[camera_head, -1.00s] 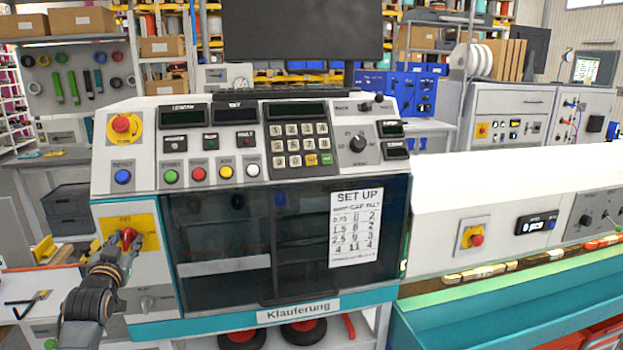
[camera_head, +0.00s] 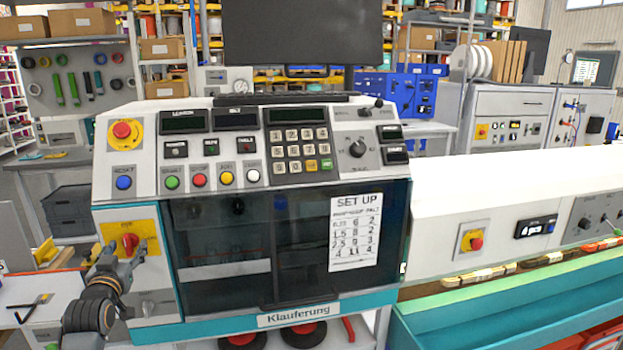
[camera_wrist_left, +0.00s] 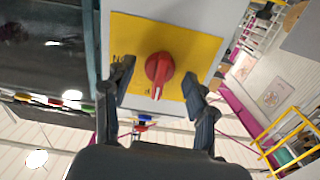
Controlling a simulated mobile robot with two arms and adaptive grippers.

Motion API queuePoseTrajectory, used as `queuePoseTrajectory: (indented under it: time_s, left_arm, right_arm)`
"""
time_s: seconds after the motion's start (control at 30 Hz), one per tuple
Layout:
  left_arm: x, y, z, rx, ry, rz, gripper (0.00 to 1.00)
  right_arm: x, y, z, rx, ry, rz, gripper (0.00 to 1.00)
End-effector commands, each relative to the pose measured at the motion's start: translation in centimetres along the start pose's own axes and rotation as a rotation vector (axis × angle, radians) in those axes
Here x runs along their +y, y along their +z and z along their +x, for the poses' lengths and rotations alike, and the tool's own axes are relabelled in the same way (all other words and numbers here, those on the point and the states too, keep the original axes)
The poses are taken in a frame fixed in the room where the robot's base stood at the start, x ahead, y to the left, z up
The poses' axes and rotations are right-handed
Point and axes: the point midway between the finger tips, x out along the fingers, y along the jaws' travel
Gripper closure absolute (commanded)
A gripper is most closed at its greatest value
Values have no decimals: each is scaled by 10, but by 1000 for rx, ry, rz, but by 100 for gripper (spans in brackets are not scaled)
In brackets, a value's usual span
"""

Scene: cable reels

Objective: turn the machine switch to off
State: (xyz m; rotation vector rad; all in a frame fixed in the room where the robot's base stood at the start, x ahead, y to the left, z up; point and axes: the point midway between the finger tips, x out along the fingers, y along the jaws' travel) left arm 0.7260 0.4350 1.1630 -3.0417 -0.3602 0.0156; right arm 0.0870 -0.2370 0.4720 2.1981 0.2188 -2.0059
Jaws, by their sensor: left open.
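The machine switch is a red rotary knob (camera_head: 130,243) on a yellow plate (camera_head: 113,230) at the lower left of the machine front. In the left wrist view the knob (camera_wrist_left: 159,70) sits on its yellow plate (camera_wrist_left: 195,48), with a pale mark on its narrow end. My left gripper (camera_head: 122,252) is just in front of the plate, below the knob. In the wrist view its two open fingers (camera_wrist_left: 157,88) stand on either side of the knob, apart from it. My right gripper is not in view.
A red emergency button (camera_head: 122,130) on a yellow plate and a blue button (camera_head: 123,182) sit above the switch. A dark window (camera_head: 240,240) lies to its right. A white table (camera_head: 40,290) with a tool stands at the left.

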Motion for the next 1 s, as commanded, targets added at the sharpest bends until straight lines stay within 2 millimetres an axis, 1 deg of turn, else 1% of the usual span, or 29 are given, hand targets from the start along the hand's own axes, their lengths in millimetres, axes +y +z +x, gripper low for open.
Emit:
queuePoseTrajectory:
  time_s: [0.03, 0.1, 0.7, 0.83, 1.0]
  left_arm:
    - [0, -2, -5, -1, 0, 0, 43]
    - [0, -2, -11, -1, 0, 1, 43]
    - [0, -2, -59, -1, 1, -1, 43]
    - [0, -2, -67, 0, 0, -1, 43]
    - [0, 0, -70, 0, 0, 0, 43]
  right_arm:
    - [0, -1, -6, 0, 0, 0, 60]
    - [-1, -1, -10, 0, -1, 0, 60]
    - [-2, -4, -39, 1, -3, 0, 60]
    - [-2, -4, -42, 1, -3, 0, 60]
    - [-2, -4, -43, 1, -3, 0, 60]
